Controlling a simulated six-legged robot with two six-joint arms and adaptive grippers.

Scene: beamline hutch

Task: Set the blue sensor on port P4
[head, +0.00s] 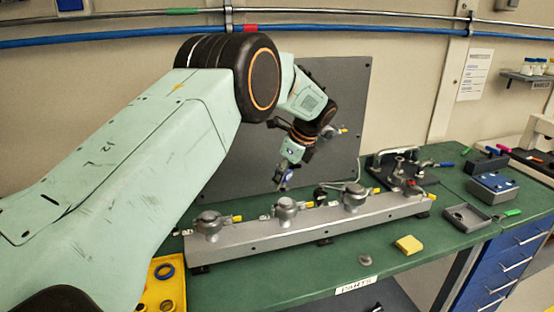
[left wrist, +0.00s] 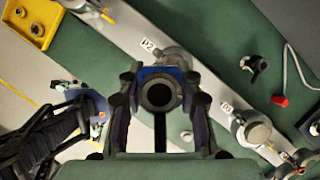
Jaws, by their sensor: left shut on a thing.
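My left gripper (head: 286,180) is shut on the blue sensor (left wrist: 160,92) and holds it above the grey rail, near its middle. In the left wrist view the sensor shows as a blue body with a dark round opening, between the fingers (left wrist: 160,105). The grey rail (head: 320,228) carries a row of domed metal ports. In the left wrist view, labels P2 (left wrist: 148,44) and P3 (left wrist: 227,107) stand by two of them. The rightmost port (head: 410,188) appears to be P4; its label is unreadable.
A yellow tray (head: 153,285) with rings is at the front left. A grey panel (head: 335,95) rises at the back.

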